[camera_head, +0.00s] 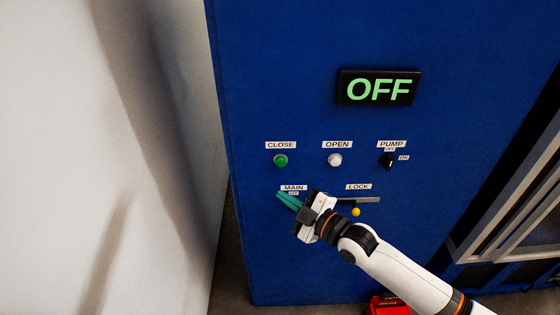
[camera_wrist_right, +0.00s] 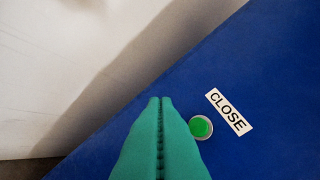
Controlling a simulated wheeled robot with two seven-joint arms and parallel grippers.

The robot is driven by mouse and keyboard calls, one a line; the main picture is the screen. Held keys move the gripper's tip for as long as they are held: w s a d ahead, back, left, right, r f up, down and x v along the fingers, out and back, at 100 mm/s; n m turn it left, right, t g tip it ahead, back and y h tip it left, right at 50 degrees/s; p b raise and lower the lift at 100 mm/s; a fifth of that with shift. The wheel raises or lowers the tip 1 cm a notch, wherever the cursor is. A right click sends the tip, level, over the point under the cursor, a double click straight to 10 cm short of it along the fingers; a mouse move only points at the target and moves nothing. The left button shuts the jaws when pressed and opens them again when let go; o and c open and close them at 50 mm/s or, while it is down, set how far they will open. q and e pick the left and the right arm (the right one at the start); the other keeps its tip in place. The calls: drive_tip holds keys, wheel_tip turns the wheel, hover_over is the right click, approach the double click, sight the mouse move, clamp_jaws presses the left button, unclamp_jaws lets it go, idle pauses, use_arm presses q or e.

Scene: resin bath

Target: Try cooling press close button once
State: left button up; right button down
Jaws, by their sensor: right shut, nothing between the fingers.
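The green CLOSE button (camera_head: 280,160) sits under its white CLOSE label (camera_head: 281,145) on the blue press panel (camera_head: 300,100). In the right wrist view the green button (camera_wrist_right: 200,127) shows just right of the fingertips, with the CLOSE label (camera_wrist_right: 229,111) beyond it. My right gripper (camera_head: 279,195) is shut and empty, its green fingers together, below the CLOSE button in the head view. In the wrist view the fingertips (camera_wrist_right: 160,100) look apart from the button. My left gripper is not in view.
The white OPEN button (camera_head: 335,160) and PUMP switch (camera_head: 387,161) are to the right. A lit OFF display (camera_head: 379,88) is above. The LOCK lever (camera_head: 358,200) and yellow knob (camera_head: 356,212) are beside my right gripper. A pale wall (camera_head: 110,150) is at left. A red object (camera_head: 388,306) is below.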

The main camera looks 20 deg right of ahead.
sight(281, 161)
drive_tip(key=w+d+b, duration=0.2)
drive_tip(key=w+b, duration=0.4)
drive_tip(key=w, duration=0.2)
drive_tip(key=shift+w+d, duration=0.25)
idle(1.7)
drive_tip(key=shift+w+b, duration=0.1)
drive_tip(key=shift+b, duration=0.2)
drive_tip(key=shift+w+d, duration=0.1)
drive_tip(key=shift+w, duration=0.2)
